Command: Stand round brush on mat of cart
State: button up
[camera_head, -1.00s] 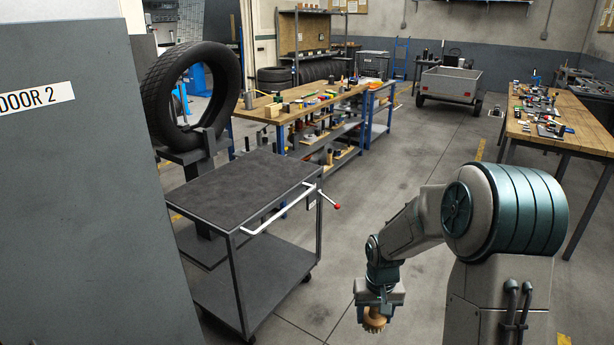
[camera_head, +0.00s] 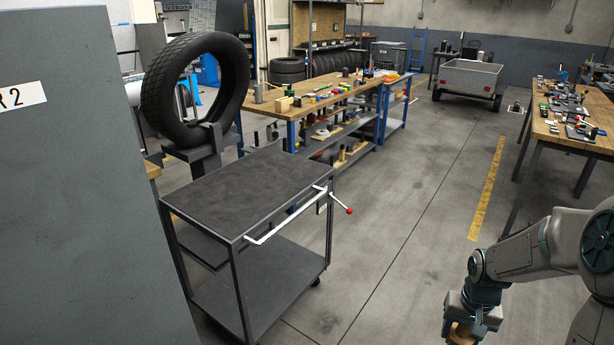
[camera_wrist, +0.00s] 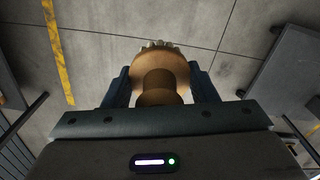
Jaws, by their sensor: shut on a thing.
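The round brush (camera_wrist: 160,72) is a tan wooden piece with pale bristles at its far end. My gripper (camera_wrist: 160,88) is shut on it, with a dark finger on each side in the wrist view. In the head view the brush (camera_head: 461,334) hangs under my gripper (camera_head: 470,322) at the lower right, partly cut off by the frame edge. The cart (camera_head: 240,240) stands left of centre, with a bare dark mat (camera_head: 250,188) on its top shelf. My gripper is well to the right of the cart, over open floor.
A white push handle (camera_head: 285,222) with a red-knobbed lever (camera_head: 348,210) juts from the cart's near right side. A grey door panel (camera_head: 80,200) stands at left. A tyre (camera_head: 195,88) is behind the cart. Workbenches stand behind and at far right; the floor between is clear.

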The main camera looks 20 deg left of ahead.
aim_at(266, 187)
jog(key=i, duration=2.8)
jog(key=u, duration=2.1)
